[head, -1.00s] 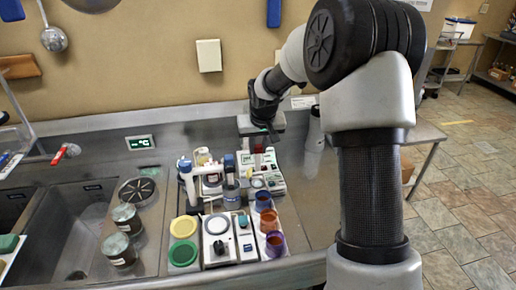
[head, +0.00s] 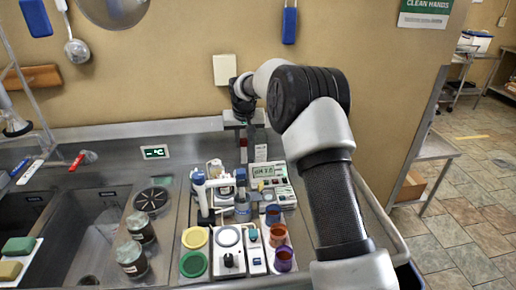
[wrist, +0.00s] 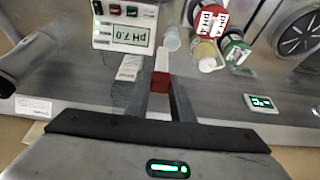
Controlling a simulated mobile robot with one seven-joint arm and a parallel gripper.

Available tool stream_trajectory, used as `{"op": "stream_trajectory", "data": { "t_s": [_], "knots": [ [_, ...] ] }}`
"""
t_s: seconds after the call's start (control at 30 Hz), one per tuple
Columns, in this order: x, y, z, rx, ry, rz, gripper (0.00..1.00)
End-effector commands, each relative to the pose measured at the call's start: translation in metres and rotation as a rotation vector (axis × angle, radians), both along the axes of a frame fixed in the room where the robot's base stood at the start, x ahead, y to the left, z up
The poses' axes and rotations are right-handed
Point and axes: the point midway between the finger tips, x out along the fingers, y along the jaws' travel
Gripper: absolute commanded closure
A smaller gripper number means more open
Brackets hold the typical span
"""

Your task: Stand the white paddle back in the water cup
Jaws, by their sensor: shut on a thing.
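My gripper (head: 243,130) is over the back of the steel counter, near the wall. In the wrist view its fingers (wrist: 161,88) are shut on a small red piece (wrist: 160,80) with a pale narrow part (wrist: 162,60) beyond it. This looks like the white paddle, with its red part (head: 243,142) and whitish part (head: 243,155) hanging below the fingers in the head view. A small pale translucent cup (wrist: 171,40) stands beside the pH meter in the wrist view; I cannot tell whether it is the water cup.
The pH meter (head: 268,171) reads 7.0. Bottles (head: 241,205) and blue, orange and purple cups (head: 278,234) crowd the counter in front. A wall plate (head: 226,69) is behind the arm.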

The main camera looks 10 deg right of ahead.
Motion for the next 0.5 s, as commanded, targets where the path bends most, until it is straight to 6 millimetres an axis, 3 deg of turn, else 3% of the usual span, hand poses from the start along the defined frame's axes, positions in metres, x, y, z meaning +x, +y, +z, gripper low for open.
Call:
{"op": "stream_trajectory", "data": {
  "t_s": [0.2, 0.5],
  "knots": [
    [0.017, 0.021, 0.002, -0.004, -0.001, 0.003, 1.0],
    [0.019, 0.023, -0.008, -0.004, 0.0, 0.0, 1.0]
  ]
}}
